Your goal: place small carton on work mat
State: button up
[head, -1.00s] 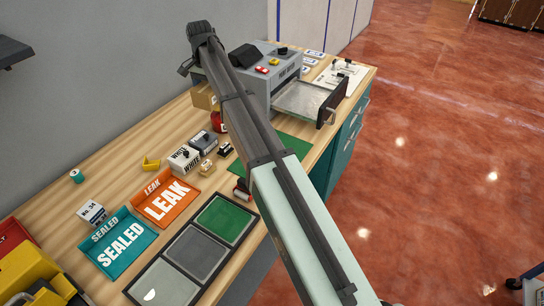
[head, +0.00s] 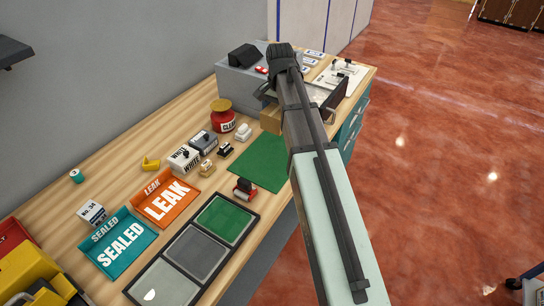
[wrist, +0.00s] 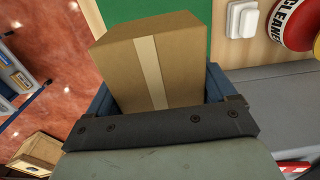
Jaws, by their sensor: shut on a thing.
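The small carton (wrist: 150,62) is a plain brown box with a pale tape strip. My gripper (wrist: 160,85) is shut on it, with a blue finger at each side. In the head view the carton (head: 270,119) shows in part beside my arm, beyond the far edge of the green work mat (head: 260,164). My arm hides most of the gripper and part of the carton there. A strip of the green mat (wrist: 222,35) shows past the carton in the wrist view. The mat's visible surface is bare.
A red cleaner jar (head: 223,120), a white block (head: 243,132) and small stamps stand left of the mat. A red and black item (head: 244,189) sits at its near corner. A grey machine (head: 240,82) with an open drawer stands behind. The bench's front edge is close on the right.

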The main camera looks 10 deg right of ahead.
aim_at(278, 149)
jog(key=shift+f, duration=5.85)
jog(key=shift+f, duration=0.15)
jog(key=o, duration=1.1)
jog(key=shift+c, duration=0.2)
notch_tip(278, 149, up, 12)
jog(key=shift+r, duration=0.15)
